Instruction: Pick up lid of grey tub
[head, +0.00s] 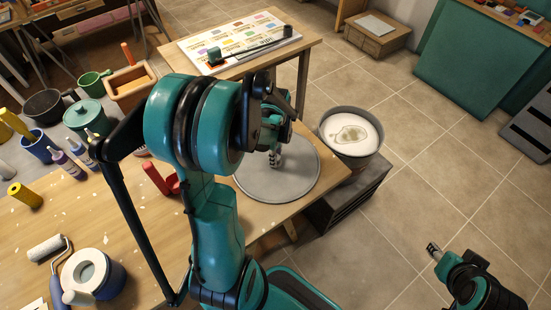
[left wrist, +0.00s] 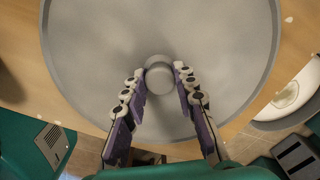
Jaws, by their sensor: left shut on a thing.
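The grey lid (head: 302,183) is a round flat disc with a low rim, at the right corner of the wooden table. In the left wrist view the lid (left wrist: 225,40) fills the top, with a round knob (left wrist: 159,77) at its middle. My left gripper (head: 276,158) is over the lid, its two fingers on either side of the knob and shut on it. I cannot tell whether the lid touches the table. The grey tub (head: 352,152) stands uncovered right of the table, with whitish contents. My right gripper (head: 434,250) is low at the right, far from the lid; its fingers are unclear.
The wooden table (head: 105,230) holds pots, bottles, a paint roller (head: 46,247) and a blue-and-white container (head: 93,275) at left. A red-handled tool (head: 158,180) lies near my left arm. A dark crate (head: 350,195) is below the tub. The tiled floor at right is mostly clear.

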